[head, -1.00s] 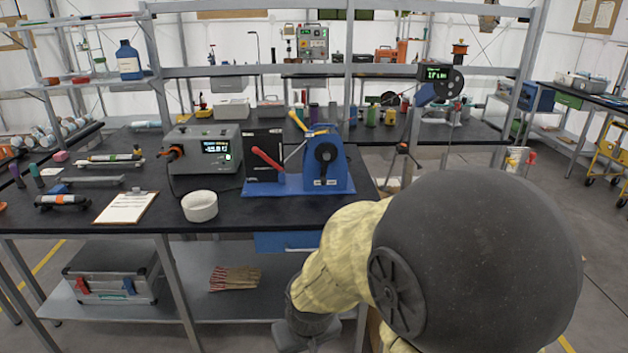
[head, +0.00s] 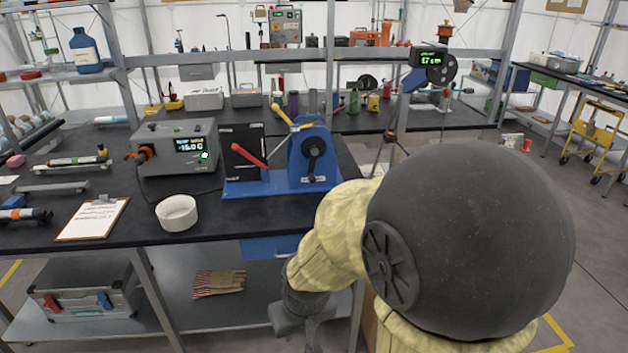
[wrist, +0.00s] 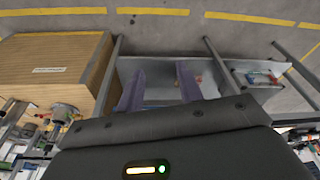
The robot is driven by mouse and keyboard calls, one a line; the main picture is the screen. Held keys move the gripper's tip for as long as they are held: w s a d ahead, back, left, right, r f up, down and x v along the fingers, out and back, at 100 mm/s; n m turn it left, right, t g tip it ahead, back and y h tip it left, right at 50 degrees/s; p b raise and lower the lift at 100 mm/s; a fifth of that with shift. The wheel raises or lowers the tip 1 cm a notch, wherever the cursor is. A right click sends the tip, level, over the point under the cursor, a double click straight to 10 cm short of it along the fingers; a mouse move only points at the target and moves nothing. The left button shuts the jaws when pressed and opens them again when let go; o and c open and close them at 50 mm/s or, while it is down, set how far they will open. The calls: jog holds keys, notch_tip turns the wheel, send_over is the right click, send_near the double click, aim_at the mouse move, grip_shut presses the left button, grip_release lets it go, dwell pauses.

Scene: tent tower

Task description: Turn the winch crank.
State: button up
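A blue winch-like unit (head: 312,160) stands on a blue base plate on the black bench in the head view. A black crank-like arm (head: 314,150) is on its front face, and a yellow-handled lever is at its top. A black panel with a red handle (head: 249,155) stands on the plate's left part. My gripper (wrist: 160,75) shows two dark purplish fingers, apart with nothing between them, in the wrist view. They point down over a lower shelf and the floor. In the head view my gripper hangs in front of the bench, below the top and well away from the unit.
A grey box with a display (head: 178,148) and a white bowl (head: 177,212) stand left of the unit. A clipboard (head: 93,218) lies further left. Gloves (head: 219,282) and a grey case (head: 85,292) are on the lower shelf.

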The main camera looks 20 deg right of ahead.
aim_at(313, 182)
jog(key=shift+o, duration=0.8)
jog(key=shift+w, duration=0.1)
jog(key=w+d+f+n+t+h, duration=0.2)
jog(key=w+d+n+t+h, duration=0.1)
jog(key=w+d+n, duration=0.6)
jog(key=w+d+f+n+t+h, duration=0.2)
jog(key=w+d+f+n+t, duration=0.15)
jog(key=w+d, duration=0.6)
jog(key=w+r+n+t, duration=0.3)
jog(key=w+n+t, duration=0.1)
jog(key=n, duration=0.6)
jog(key=w+r+n+t, duration=0.3)
jog(key=w+n, duration=0.4)
jog(key=n, duration=0.3)
jog(key=shift+w+d+n+t+y, duration=0.25)
jog(key=shift+n+t+y, duration=0.1)
jog(key=shift+t, duration=0.3)
jog(key=shift+r, duration=0.1)
jog(key=p+x, duration=0.3)
jog(key=x, duration=1.4)
jog(key=shift+w+d, duration=0.15)
